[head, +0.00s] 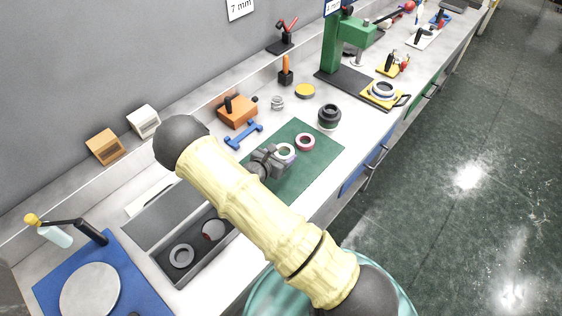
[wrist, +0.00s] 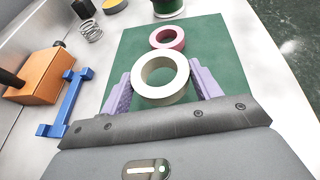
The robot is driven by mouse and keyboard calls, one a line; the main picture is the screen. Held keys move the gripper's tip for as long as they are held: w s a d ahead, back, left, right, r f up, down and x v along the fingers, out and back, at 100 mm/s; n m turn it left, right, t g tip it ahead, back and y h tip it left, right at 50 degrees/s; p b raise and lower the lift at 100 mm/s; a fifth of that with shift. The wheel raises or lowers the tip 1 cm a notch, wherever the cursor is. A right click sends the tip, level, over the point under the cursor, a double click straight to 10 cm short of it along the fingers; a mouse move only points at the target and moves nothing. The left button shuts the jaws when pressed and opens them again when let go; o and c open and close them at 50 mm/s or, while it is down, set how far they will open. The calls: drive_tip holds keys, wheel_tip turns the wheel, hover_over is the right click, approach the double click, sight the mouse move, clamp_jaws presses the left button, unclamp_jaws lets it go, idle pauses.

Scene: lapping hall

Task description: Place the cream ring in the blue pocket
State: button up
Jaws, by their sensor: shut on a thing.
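The cream ring (wrist: 160,97) is between the two lilac fingers of my gripper (wrist: 160,79), which is shut on it from both sides. In the head view my gripper (head: 277,156) holds the cream ring (head: 285,147) over the green mat (head: 318,165). Whether the ring touches the mat or is lifted cannot be told. My arm covers part of this tray. I cannot make out a blue pocket in either view.
A pink ring (head: 305,148) lies on the mat just beyond the cream ring. A dark round pot (head: 329,118) stands at the mat's far corner. A blue bar (head: 243,136) and an orange block (head: 238,112) stand left of the mat. The mat's right side is clear.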

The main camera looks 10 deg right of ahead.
drive_tip(key=shift+f, duration=0.1)
drive_tip(key=shift+f+p, duration=0.35)
drive_tip(key=shift+f, duration=1.65)
drive_tip(key=shift+f, duration=0.2)
drive_tip(key=o, duration=1.1)
drive_tip(key=shift+r, duration=0.1)
